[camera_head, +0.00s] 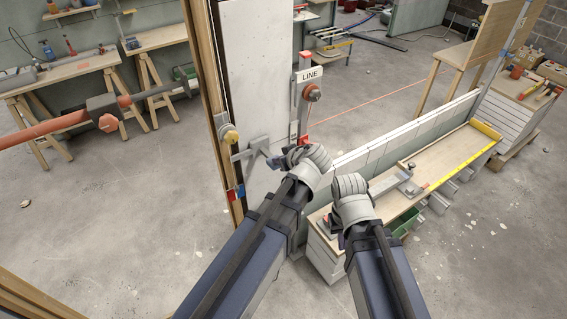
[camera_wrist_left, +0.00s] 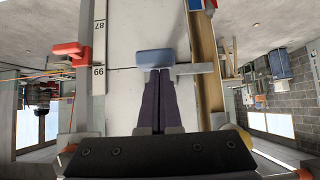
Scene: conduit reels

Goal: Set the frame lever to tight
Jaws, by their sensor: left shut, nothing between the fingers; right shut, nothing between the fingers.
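The frame lever is a grey metal arm (camera_head: 250,151) on the timber frame, and its end carries a blue grip that shows in the left wrist view (camera_wrist_left: 155,57). My left gripper (camera_wrist_left: 158,73) is shut and empty, its dark fingertips pointing at the blue grip, just below it in that view. I cannot tell whether they touch. In the head view the left wrist hides most of its fingers. A red and blue marking (camera_head: 236,192) sits on the frame below the lever. My right gripper (camera_head: 350,190) is shut above the bench, its fingertips mostly hidden.
A pale wall panel (camera_head: 262,85) stands behind the lever. A yellow knob (camera_head: 229,133) is on the timber post (camera_head: 205,75). A post with a LINE sign (camera_head: 310,73) stands to the right. A long bench (camera_head: 440,160) with a yellow rule lies at the right.

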